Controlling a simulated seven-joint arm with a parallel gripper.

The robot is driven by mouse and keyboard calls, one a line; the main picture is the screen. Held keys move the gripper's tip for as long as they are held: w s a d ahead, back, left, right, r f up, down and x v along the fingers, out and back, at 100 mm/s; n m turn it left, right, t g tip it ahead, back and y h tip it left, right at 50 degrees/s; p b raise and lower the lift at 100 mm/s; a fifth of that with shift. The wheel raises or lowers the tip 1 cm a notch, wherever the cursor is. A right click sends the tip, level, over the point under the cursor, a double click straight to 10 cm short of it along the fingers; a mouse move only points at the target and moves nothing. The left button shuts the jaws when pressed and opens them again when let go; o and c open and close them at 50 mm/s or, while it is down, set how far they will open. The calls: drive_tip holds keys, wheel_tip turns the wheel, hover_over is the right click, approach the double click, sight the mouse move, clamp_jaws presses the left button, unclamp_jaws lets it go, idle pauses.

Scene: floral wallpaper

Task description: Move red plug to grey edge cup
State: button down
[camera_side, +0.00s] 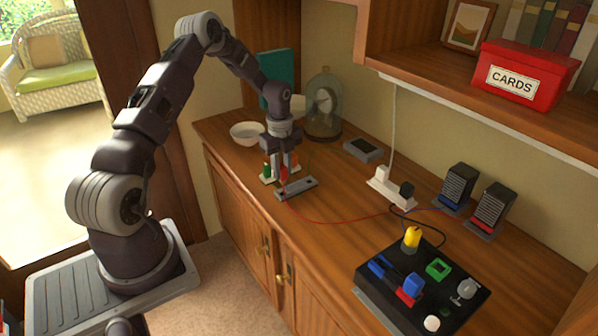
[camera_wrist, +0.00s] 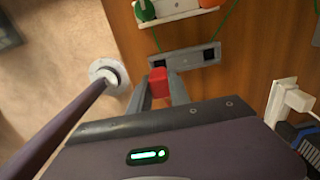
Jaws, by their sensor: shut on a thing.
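The red plug (camera_wrist: 158,84) is between the two fingers of my gripper (camera_wrist: 164,80) in the wrist view. My gripper (camera_side: 285,174) is shut on it. A grey bar (camera_wrist: 184,58) with a dark cup near each end lies just beyond the plug in the wrist view. The plug is close to the bar's left end there; I cannot tell whether they touch. In the side view the grey bar (camera_side: 299,188) lies on the wooden counter under my gripper, and the plug is mostly hidden by the fingers.
A white strip with green and orange parts (camera_wrist: 178,12) lies behind the bar. A white bowl (camera_side: 247,133) and a glass dome clock (camera_side: 323,105) stand behind. A black panel (camera_side: 385,300) is at right.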

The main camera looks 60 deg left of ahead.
sight(282, 183)
drive_tip(key=shift+f, duration=1.25)
drive_tip(key=shift+f, duration=1.35)
drive_tip(key=c, duration=1.1)
unclamp_jaws()
drive_tip(key=shift+c, duration=0.2)
wheel_tip(282, 183, up, 7)
drive_tip(key=shift+r, duration=0.1)
